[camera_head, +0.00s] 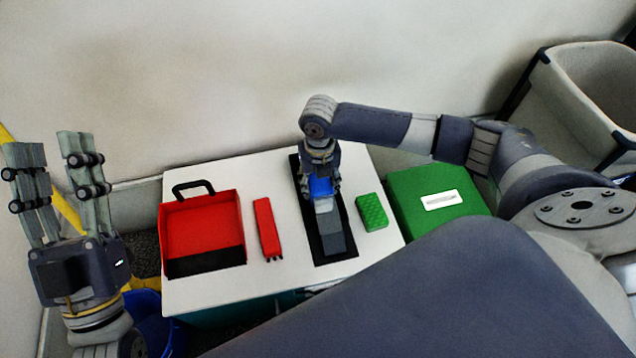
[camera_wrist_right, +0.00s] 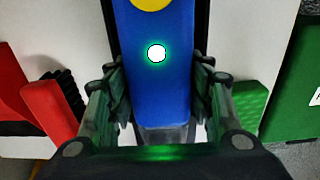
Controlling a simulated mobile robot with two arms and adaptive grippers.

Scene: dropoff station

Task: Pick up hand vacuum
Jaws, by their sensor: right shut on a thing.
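The hand vacuum (camera_head: 332,241) lies lengthwise on a black tray (camera_head: 296,180) on the white table. Its body is blue with a grey front end. In the right wrist view the blue body (camera_wrist_right: 160,90) runs between the fingers and shows a lit white button and part of a yellow disc. My right gripper (camera_head: 320,188) reaches down over the vacuum, its fingers shut on the blue body from both sides. The vacuum still appears to rest at the tray. My left gripper (camera_head: 62,145) is open and empty, pointing up, left of the table.
On the white table (camera_head: 215,290) are a red open toolbox (camera_head: 200,225), a red block-like brush (camera_head: 267,228) and a green textured block (camera_head: 371,211). A green case (camera_head: 437,200) stands right of the table. A blue bucket (camera_head: 150,320) is at lower left. A wall closes the back.

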